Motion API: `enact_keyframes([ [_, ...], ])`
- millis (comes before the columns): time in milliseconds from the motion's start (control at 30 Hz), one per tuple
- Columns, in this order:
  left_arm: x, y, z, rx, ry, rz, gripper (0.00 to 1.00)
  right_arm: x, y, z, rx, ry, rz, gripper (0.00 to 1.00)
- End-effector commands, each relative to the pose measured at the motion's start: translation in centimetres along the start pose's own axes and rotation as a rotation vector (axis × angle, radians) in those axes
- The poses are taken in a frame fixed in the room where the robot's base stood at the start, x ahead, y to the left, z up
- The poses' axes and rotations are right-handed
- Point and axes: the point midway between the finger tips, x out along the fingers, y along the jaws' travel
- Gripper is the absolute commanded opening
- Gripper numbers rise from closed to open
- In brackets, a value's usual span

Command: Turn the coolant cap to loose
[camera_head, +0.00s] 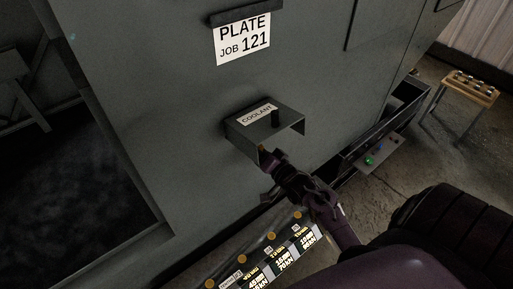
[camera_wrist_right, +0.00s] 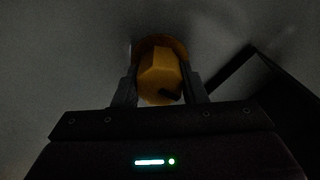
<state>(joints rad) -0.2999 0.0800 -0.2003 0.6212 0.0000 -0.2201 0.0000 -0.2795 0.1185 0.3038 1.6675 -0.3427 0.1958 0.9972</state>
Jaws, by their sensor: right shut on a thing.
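The coolant cap (camera_wrist_right: 158,75) is yellow and faceted, with a dark mark on its face, and it fills the middle of the right wrist view. My right gripper (camera_wrist_right: 160,88) has one finger on each side of it and is shut on it. In the head view the right gripper (camera_head: 266,153) reaches in under the front of the grey box labelled COOLANT (camera_head: 258,114), on the machine's wall. My left gripper is not in view.
A PLATE JOB 121 sign (camera_head: 242,40) hangs above. A labelled strip with yellow knobs (camera_head: 271,236) lies below.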

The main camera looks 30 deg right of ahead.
Motion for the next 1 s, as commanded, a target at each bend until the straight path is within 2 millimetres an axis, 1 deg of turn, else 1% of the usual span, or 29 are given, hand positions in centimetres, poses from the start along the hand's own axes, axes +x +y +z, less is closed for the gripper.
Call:
enact_keyframes([
  [267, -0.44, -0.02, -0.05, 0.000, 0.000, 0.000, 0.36, -0.04, -0.04, -0.01, -0.211, -0.002, 0.001, 0.15],
  [1000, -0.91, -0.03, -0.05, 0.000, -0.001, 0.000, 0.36, -0.03, -0.13, 0.13, -0.916, -0.003, -0.001, 0.15],
])
